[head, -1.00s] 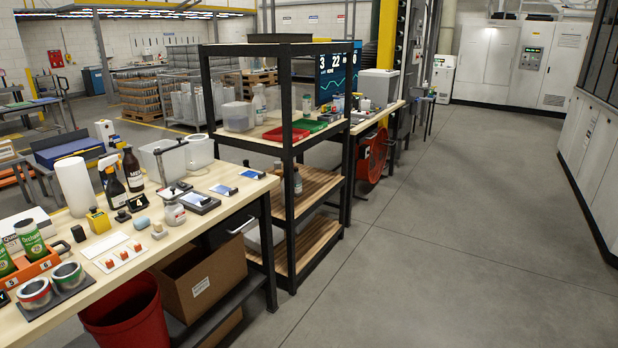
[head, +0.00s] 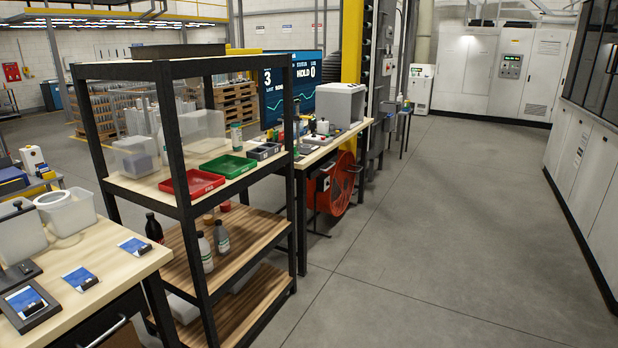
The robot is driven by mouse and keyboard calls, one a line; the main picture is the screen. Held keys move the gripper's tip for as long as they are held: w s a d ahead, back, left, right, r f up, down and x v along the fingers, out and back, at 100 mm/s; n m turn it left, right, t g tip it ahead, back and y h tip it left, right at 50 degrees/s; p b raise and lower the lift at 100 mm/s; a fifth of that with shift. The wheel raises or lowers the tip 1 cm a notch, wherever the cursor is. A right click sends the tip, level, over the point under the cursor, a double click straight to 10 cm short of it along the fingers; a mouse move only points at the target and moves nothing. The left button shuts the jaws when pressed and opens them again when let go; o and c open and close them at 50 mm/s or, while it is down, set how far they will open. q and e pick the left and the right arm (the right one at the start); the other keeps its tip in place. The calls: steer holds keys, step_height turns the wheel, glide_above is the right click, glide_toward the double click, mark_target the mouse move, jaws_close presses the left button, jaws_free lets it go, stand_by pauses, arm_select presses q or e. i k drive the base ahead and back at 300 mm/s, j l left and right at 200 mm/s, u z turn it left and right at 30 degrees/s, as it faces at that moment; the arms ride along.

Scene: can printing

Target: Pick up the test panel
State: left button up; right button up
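Three small blue-and-white panels with black clips or blocks on them are on the light wooden workbench (head: 112,262) at the lower left. The near panel (head: 22,299) lies on a dark stand. The middle panel (head: 78,277) lies flat on the bench top. The far panel (head: 132,244) lies by the bench's right end. I cannot tell which of them is the test panel. Neither of my grippers is in view.
A black-framed shelf (head: 183,212) stands past the bench, with a red tray (head: 193,183), a green tray (head: 228,166) and bottles. Beyond it are another table with a grey box (head: 340,104) and a red reel (head: 337,183). The floor at right is clear.

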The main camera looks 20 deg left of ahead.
mark_target(26, 303)
steer(key=i+u, duration=0.6)
steer(key=u, duration=0.25)
steer(key=i+l+u, duration=0.25)
steer(key=u, duration=0.15)
steer(key=i+l+u, duration=0.25)
steer(key=u, duration=0.15)
steer(key=i+l+u, duration=0.15)
steer(key=l+u, duration=0.3)
steer(key=j, duration=0.1)
